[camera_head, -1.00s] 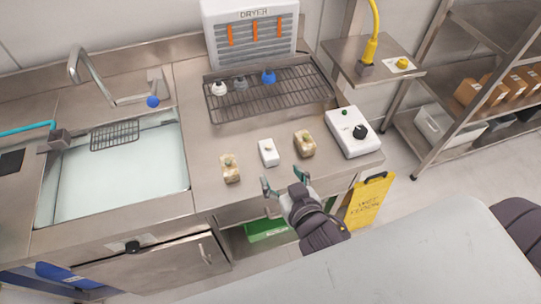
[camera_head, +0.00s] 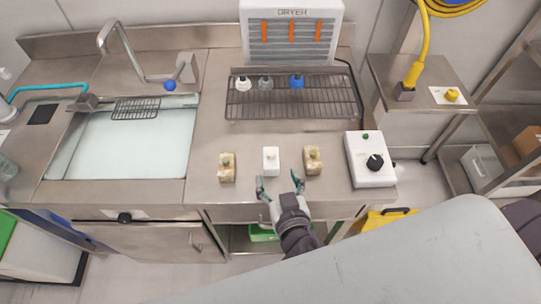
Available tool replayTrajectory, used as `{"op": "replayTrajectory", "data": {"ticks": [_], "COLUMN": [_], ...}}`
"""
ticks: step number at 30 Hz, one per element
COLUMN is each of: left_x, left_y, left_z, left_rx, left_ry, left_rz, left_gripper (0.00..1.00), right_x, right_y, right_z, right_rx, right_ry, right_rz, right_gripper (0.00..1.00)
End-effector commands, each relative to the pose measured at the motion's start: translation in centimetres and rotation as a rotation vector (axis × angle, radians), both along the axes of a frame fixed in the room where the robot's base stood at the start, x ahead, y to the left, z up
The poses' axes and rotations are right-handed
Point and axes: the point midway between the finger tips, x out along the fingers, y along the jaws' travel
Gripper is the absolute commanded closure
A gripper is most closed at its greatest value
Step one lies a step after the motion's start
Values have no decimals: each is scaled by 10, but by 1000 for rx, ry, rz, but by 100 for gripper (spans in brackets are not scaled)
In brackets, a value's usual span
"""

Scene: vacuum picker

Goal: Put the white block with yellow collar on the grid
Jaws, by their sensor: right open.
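The white block (camera_head: 271,160) stands on the steel counter between two tan, speckled blocks, the left one (camera_head: 227,168) and the right one (camera_head: 313,160). A small yellowish part shows on the white block's top; its exact shape is too small to tell. My right gripper (camera_head: 279,182) is open and empty at the counter's front edge, just in front of the white block, with its fingers apart and pointing toward it. The dark wire grid (camera_head: 290,110) lies behind the blocks, in front of the dryer. My left gripper is not in view.
White, grey and blue-topped items (camera_head: 297,82) stand along the grid's back; its front is bare. The dryer (camera_head: 291,35) is behind it. A white box with a black knob (camera_head: 373,160) stands right of the blocks. The sink (camera_head: 125,145) is at left.

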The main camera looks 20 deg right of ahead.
Motion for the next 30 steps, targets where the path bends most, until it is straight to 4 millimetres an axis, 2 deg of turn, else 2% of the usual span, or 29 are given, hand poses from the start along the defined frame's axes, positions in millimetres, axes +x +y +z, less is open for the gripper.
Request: {"op": "replayTrajectory", "data": {"ticks": [5, 9, 12, 16, 25, 30], "left_x": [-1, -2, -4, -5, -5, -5], "left_y": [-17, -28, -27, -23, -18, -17], "left_z": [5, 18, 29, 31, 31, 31], "left_rx": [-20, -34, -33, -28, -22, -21], "left_ry": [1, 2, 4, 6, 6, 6], "left_rz": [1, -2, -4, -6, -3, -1], "left_gripper": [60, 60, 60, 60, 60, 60], "right_x": [13, 28, 45, 59, 63, 63], "right_y": [-2, -4, -6, -6, -7, -7], "right_z": [-3, 1, 1, -8, -12, -12], "right_rx": [1, -3, -4, -2, 1, 1], "right_ry": [0, -3, -3, 0, 2, 1], "right_rz": [-1, 0, 0, 0, -1, -1], "right_gripper": [28, 28, 28, 28, 28, 56]}}
